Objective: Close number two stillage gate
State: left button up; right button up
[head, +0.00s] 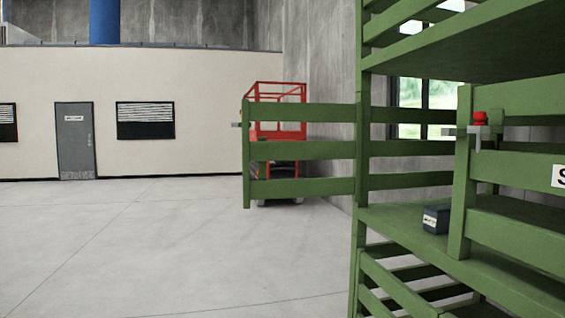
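A green slatted stillage (361,140) fills the right side of the head view. A green gate panel (300,150) with three slats and an end post extends left from the stillage's front-left post, out over the floor, so it stands open. A small grey latch piece (237,124) sticks out at its free end. A second green gate section (510,185) is at the right, with a red-knobbed latch (480,119) and a partly cut-off white label. I cannot read a number two on either gate. Neither gripper is in view.
A small dark box (436,219) sits on the stillage shelf (405,222). A red wheeled lift (277,135) stands behind the open gate near the concrete wall. The grey floor (170,250) at the left is clear up to the white wall and grey door (75,141).

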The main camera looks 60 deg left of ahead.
aim_at(262, 151)
jog(key=k, duration=0.4)
jog(key=u, duration=2.6)
jog(key=i, duration=5.25)
jog(key=z, duration=4.9)
